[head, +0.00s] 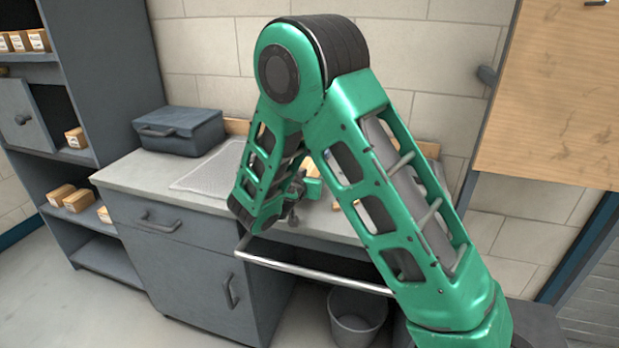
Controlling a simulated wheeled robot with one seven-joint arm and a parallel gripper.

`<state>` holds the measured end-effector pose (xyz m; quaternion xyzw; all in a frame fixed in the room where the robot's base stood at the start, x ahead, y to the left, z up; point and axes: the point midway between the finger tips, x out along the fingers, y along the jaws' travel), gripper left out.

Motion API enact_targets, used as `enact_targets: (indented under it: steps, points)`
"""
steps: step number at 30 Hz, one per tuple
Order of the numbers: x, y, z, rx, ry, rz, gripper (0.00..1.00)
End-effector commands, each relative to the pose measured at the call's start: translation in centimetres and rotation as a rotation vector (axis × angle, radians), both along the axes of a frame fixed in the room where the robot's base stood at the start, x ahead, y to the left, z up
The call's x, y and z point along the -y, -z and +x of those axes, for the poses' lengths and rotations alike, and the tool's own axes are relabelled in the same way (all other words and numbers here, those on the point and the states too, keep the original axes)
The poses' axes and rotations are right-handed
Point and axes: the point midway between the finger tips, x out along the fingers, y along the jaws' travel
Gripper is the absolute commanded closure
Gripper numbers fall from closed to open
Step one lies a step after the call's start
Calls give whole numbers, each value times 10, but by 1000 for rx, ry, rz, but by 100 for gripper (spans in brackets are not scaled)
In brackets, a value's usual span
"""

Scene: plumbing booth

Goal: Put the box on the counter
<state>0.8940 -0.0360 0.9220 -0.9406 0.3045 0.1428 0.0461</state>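The counter (140,180) is a light top over grey cabinets along the back wall. Small tan boxes stand on the shelves at the left: several on the top shelf (38,40), one on the middle shelf (75,138) and some lower down (80,200). I cannot tell which one the task means. My gripper (292,214) is over the counter near its front edge, mostly hidden behind my green arm. Its fingers are too small and covered to read. Tan patches show behind the arm on the counter, too hidden to identify.
A dark grey case (180,130) and a pale ribbed mat (208,170) lie on the counter. A metal rail (310,274) runs along the front. A grey bin (357,318) stands below. A wooden cabinet (550,95) hangs at the upper right. Floor is clear at lower left.

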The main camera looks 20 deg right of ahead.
Motion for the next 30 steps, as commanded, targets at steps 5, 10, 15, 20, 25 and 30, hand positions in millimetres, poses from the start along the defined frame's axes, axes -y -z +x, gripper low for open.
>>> enact_targets:
  steps: [5,10,15,20,25,30]
  points:
    - [0,3,0,0,0,-1,73]
    - [0,9,0,-2,0,-1,73]
    - [1,17,-1,-8,1,1,73]
    - [2,21,0,-16,1,0,30]
    - [2,23,1,-21,2,0,23]
    - [2,24,2,-23,2,0,23]
